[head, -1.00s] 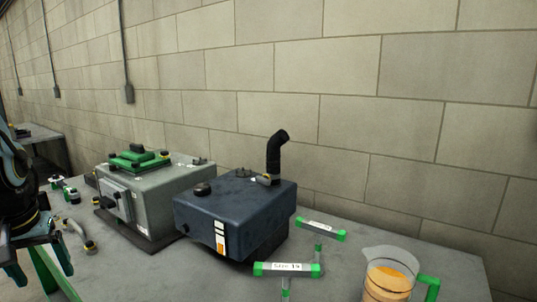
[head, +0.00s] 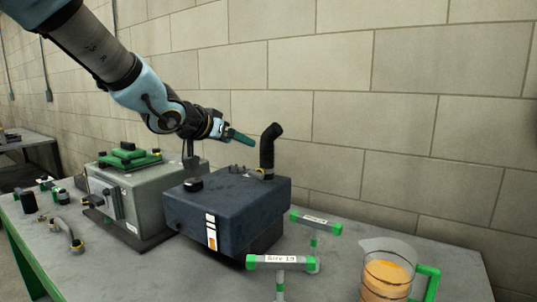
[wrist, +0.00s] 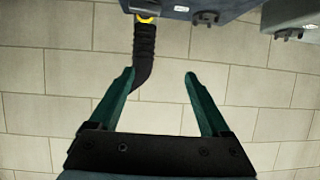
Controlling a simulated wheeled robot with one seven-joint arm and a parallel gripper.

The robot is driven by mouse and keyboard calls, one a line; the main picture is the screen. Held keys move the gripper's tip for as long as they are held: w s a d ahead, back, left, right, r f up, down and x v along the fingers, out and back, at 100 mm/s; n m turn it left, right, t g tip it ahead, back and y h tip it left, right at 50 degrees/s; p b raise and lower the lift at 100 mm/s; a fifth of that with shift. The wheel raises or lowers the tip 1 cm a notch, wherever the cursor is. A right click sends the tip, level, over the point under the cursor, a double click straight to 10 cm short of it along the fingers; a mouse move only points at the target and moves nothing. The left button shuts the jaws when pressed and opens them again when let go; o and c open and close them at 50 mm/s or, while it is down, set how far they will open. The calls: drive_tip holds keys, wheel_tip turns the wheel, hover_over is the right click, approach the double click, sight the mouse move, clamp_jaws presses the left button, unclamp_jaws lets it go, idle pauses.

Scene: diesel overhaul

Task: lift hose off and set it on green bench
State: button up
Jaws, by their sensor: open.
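The black hose (head: 268,148) stands upright on the dark blue tank (head: 225,205), its top bent to the right. In the wrist view the hose (wrist: 145,45) runs from a yellow ring at its base, and its bent end passes behind the left finger. My gripper (head: 250,142) is open and empty, just left of the hose in the head view. In the wrist view my gripper (wrist: 160,75) has its fingers spread, with the hose nearer the left one. I cannot tell the depth between them. The grey bench top with a green frame (head: 130,272) carries the tank.
A grey box with a green cover (head: 130,195) stands left of the tank. Two green-ended T-handled tools (head: 283,263) and a jug of amber liquid (head: 387,278) stand in front and to the right. Small fittings (head: 66,232) lie at left. A block wall (head: 420,120) rises behind.

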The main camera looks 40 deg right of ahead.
sight(263, 145)
drive_tip(key=shift+m+g+h, duration=0.3)
drive_tip(key=shift+g, duration=0.1)
drive_tip(key=d, duration=0.2)
drive_tip(key=d+b, duration=0.1)
drive_tip(key=d, duration=0.1)
drive_tip(key=d+f, duration=0.1)
drive_tip(key=d, duration=0.1)
drive_tip(key=shift+s+b, duration=0.35)
drive_tip(key=shift+f+b+x, duration=0.15)
drive_tip(key=shift+x, duration=1.3)
drive_tip(key=shift+f+b+x, duration=0.15)
drive_tip(key=shift+x, duration=1.35)
drive_tip(key=shift+s+a, duration=0.1)
drive_tip(key=shift+s, duration=0.05)
clamp_jaws()
